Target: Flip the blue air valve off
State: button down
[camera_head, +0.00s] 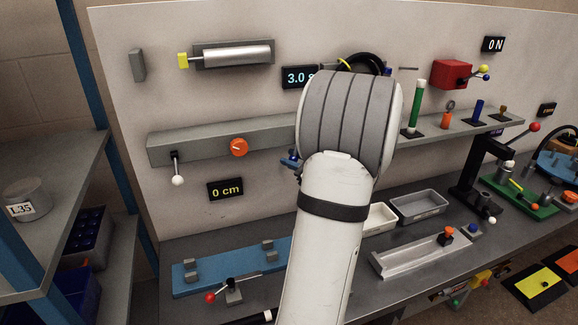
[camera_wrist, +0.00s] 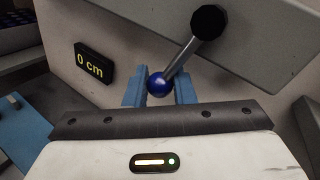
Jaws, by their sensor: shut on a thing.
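The blue air valve's lever shows in the wrist view as a metal rod (camera_wrist: 179,60) running from a black pivot (camera_wrist: 210,22) down and left to a blue ball knob (camera_wrist: 157,83). My gripper (camera_wrist: 160,90) has its two blue fingers on either side of the knob and is shut on it. The knob sits between the fingers, and its lower part is near the palm. In the head view my arm covers most of the valve; only a small blue bit (camera_head: 290,158) shows at the arm's left edge.
A grey rail (camera_head: 215,140) with an orange knob (camera_head: 238,147) and a white-tipped lever (camera_head: 177,180) runs along the wall panel. A "0 cm" display (camera_head: 225,189) is below it.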

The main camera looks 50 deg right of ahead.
jog(key=shift+s+d+f+n+g+h+b, duration=0.2)
jog(key=shift+d+n+b, duration=0.1)
jog(key=shift+n+b, duration=0.15)
jog(key=shift+s+d+f+n+g+h+b, duration=0.1)
jog(key=shift+d+n+g+b, duration=0.15)
jog(key=shift+n+b, duration=0.2)
jog(key=shift+s+d+r+n+g+b, duration=0.1)
jog(key=shift+d+r+n+g+b, duration=0.2)
jog(key=shift+n, duration=0.1)
jog(key=c, duration=1.3)
grip_release()
jog(key=shift+o, duration=0.2)
jog(key=shift+s, duration=0.1)
jog(key=b+v, duration=0.1)
jog(key=v, duration=0.6)
jog(key=shift+s, duration=0.35)
